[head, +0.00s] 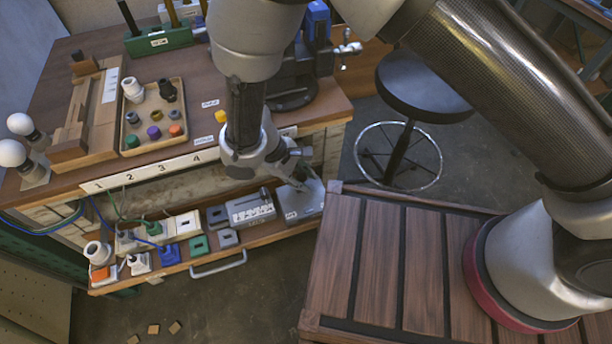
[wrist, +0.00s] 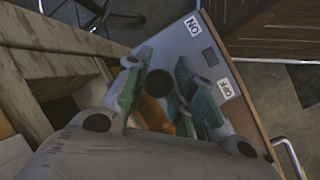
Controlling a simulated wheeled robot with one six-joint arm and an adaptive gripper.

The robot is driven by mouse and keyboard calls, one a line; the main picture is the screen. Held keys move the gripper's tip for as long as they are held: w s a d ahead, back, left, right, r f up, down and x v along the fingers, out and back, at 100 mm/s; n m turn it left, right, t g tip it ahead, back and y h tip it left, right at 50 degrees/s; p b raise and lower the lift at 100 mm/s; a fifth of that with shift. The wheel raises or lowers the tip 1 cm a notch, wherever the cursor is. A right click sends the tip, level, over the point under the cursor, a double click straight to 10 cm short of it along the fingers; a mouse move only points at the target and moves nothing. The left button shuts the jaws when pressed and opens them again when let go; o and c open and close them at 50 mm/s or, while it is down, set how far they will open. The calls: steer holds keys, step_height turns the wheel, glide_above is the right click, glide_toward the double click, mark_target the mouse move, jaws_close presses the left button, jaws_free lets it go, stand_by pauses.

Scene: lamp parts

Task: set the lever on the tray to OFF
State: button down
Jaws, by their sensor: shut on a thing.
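A grey lever box (head: 305,206) with a small white label stands at the right end of the pulled-out wooden tray (head: 250,240). In the wrist view its top (wrist: 180,42) carries an ON label (wrist: 193,24) and an OFF label (wrist: 226,90), with a dark slot (wrist: 209,57) between them. My gripper (head: 298,178) is down at this box. In the wrist view my gripper (wrist: 158,92) has its green-padded fingers on either side of the lever's round black knob (wrist: 160,83). The fingers hide the lever's lower part, so its exact setting cannot be told.
Left of the lever box, the tray holds a grey switch box (head: 250,208), blue and green parts and lamp sockets. The workbench edge (head: 150,172) rises close behind. A slatted wooden platform (head: 385,260) lies to the right, near a stool (head: 420,90).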

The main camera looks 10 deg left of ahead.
steer(key=t+h, duration=0.1)
steer(key=h, duration=0.1)
steer(key=s+a+t+h, duration=0.1)
steer(key=h, duration=0.1)
steer(key=a+t+h, duration=0.1)
steer(key=shift+s+a+f+h, duration=0.15)
steer(key=shift+s+f+h, duration=0.15)
steer(key=shift+h, duration=0.1)
steer(key=shift+w, duration=0.1)
stand_by(0.3)
steer(key=c, duration=1.2)
jaws_free()
steer(key=shift+a, duration=0.1)
steer(key=shift+s+a+r, duration=0.2)
steer(key=shift+a, duration=0.05)
steer(key=v, duration=1.1)
steer(key=shift+s, duration=0.15)
